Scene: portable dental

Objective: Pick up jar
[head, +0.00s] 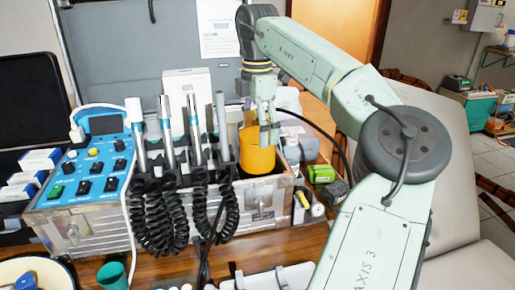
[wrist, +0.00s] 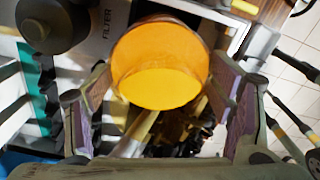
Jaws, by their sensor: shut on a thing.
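The jar (head: 257,157) is an orange-yellow cylinder at the right end of the metal dental case in the head view. In the wrist view the jar (wrist: 160,62) shows its round, bright orange end between the two fingers. My gripper (head: 263,118) reaches down onto it from above. In the wrist view my gripper (wrist: 163,85) has a finger on each side of the jar and is shut on it. The jar looks roughly upright in the head view. I cannot tell whether its base touches the case floor.
The metal case (head: 88,233) holds a blue control panel (head: 88,165) and several upright handpieces with black coiled cords (head: 155,215) left of the jar. A green box (head: 321,174) lies to the right. A teal cup (head: 112,276) stands at the front on the wooden table (head: 165,272).

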